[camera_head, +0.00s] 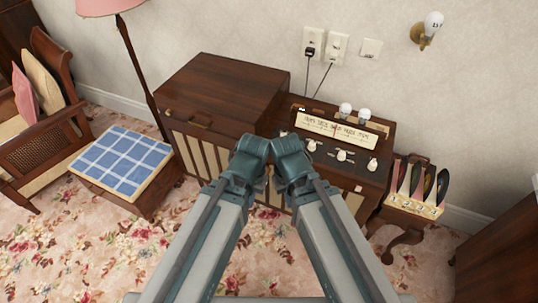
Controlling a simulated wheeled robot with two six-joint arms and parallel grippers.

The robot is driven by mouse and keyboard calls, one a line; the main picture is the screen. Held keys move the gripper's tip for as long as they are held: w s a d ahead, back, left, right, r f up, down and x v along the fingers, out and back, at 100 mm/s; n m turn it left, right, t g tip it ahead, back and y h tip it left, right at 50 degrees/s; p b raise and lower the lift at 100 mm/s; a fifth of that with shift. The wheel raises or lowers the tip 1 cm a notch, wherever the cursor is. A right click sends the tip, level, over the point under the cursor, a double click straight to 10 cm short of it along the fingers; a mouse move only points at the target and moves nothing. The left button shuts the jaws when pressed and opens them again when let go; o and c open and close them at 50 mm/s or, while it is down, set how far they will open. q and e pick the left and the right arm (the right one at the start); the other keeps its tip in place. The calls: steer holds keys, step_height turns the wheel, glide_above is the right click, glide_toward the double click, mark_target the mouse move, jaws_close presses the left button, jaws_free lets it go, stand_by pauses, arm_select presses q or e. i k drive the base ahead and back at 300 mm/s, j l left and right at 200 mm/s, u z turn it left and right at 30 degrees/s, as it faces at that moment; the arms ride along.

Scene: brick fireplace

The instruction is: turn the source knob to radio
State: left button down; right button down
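A dark wooden radio console (345,187) stands against the wall, with a cream dial strip (335,128) along its sloped back. Several white knobs sit on its control panel: one on the left (311,145), one in the middle (342,155) and one on the right (373,164). Their labels are too small to read, so I cannot tell which is the source knob or where it points. My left gripper (250,152) and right gripper (288,152) are close together in front of the panel's left part and hide some of it. Their fingers are not clearly visible.
A wooden cabinet (225,90) adjoins the console on the left. A small record rack (413,203) stands at its right. Two bulbs (346,109) sit above the dial strip. A blue checked stool (122,160) and floor lamp (136,62) are further left.

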mark_target(312, 147)
steer(key=i+j+z, duration=0.15)
steer(key=z, duration=0.3)
steer(key=i+j+z, duration=0.25)
steer(key=z, duration=0.2)
steer(key=i+j+z, duration=0.4)
steer(key=k+l, duration=0.1)
